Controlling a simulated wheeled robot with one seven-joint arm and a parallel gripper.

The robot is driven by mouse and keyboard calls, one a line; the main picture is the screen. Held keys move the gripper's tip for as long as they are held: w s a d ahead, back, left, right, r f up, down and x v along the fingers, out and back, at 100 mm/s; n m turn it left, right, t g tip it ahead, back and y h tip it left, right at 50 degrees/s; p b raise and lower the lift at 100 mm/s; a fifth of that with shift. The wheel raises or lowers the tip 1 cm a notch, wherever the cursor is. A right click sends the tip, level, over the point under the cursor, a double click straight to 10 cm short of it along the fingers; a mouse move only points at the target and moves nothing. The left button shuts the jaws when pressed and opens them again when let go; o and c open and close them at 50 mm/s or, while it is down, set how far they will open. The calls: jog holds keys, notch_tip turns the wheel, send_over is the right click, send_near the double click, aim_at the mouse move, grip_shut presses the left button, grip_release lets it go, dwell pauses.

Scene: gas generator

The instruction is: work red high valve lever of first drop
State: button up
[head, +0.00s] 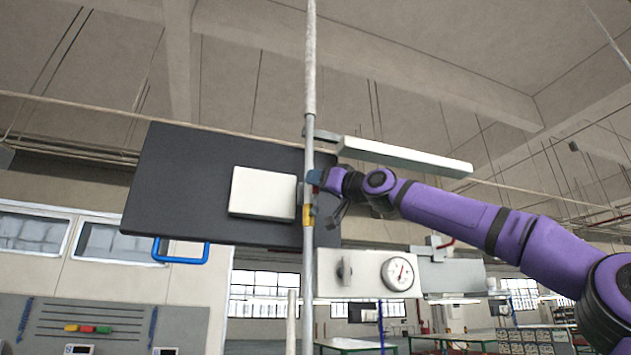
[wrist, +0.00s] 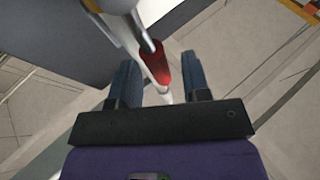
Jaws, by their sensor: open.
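The red valve lever (wrist: 161,66) shows in the wrist view, with its grip lying between the two fingers of my gripper (wrist: 159,60). The fingers stand apart, with a visible gap to the lever on both sides. In the head view my gripper (head: 322,180) is at the vertical pipe (head: 310,95), coming from the right. There the gripper and wrist hide most of the lever. A yellow fitting (head: 308,215) sits on the pipe just below.
A dark panel (head: 165,185) with a white box (head: 262,192) stands left of the pipe. A pale horizontal bar (head: 405,157) runs above my wrist. A round gauge (head: 398,273) on a pale panel is below it. A blue handle (head: 180,260) hangs at lower left.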

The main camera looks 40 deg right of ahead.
jog(key=shift+w+a+r, duration=0.2)
jog(key=shift+w+r, duration=0.1)
jog(key=shift+w, duration=0.35)
grip_shut()
